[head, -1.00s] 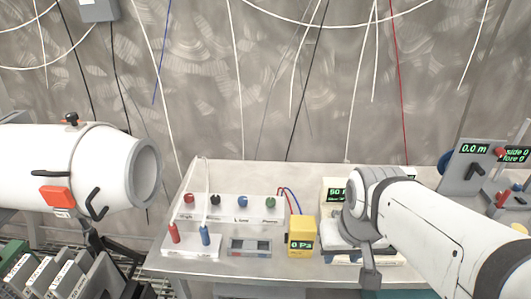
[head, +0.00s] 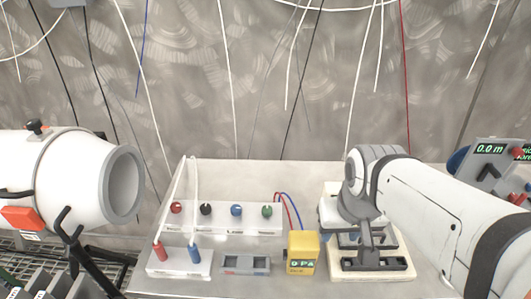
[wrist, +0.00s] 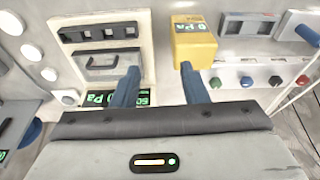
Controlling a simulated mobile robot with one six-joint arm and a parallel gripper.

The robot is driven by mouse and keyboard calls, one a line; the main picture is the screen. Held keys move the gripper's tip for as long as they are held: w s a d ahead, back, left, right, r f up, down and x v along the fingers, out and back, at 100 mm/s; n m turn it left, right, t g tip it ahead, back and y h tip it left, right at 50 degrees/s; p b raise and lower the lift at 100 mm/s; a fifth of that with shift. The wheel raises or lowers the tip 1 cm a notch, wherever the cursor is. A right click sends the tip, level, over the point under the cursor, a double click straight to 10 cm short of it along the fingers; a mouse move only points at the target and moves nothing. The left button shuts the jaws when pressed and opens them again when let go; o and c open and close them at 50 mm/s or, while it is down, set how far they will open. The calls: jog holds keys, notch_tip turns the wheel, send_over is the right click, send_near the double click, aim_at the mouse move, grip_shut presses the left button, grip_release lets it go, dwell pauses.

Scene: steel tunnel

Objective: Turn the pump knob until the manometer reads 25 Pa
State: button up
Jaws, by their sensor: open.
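The yellow box (head: 302,253) on the bench has a green display reading 0 Pa; it also shows in the wrist view (wrist: 195,45). Left of it is a white panel with a row of red, black, blue and green knobs; the green knob (head: 267,211) is nearest the box. Their labels are too small to read. In the wrist view the green knob (wrist: 217,82) is right of my fingers. My gripper (wrist: 160,70) is open and empty. One finger is over a cream device (wrist: 148,40), the other beside the yellow box. The cream device's Pa display is partly covered.
A white cylinder (head: 75,175) is at the left. Cables hang on the back wall.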

jog(key=shift+o, duration=0.8)
jog(key=shift+w+a, duration=0.1)
jog(key=shift+w, duration=0.15)
jog(key=shift+o, duration=0.3)
jog(key=w+a+n+b, duration=0.1)
jog(key=w+a+n, duration=0.1)
jog(key=w, duration=0.2)
jog(key=w+a+f+n+g, duration=0.1)
jog(key=w+a+n, duration=0.1)
jog(key=w, duration=0.3)
jog(key=shift+w+a+f+n+b, duration=0.25)
jog(key=shift+a+n+b, duration=0.15)
jog(key=shift+n, duration=0.1)
jog(key=n+g+b, duration=0.1)
jog(key=n+g, duration=0.1)
jog(key=n, duration=0.3)
send_over(268, 209)
jog(key=f, duration=0.5)
jog(key=shift+s+d+f, duration=0.15)
jog(key=shift+s+d, duration=0.05)
jog(key=shift+w+a+f+n, duration=0.2)
jog(key=shift+f+n, duration=0.05)
jog(key=shift+n, duration=0.05)
jog(key=shift+a+f, duration=0.1)
jog(key=shift+f, duration=0.25)
notch_tip(268, 209, down, 7)
jog(key=shift+b, duration=0.4)
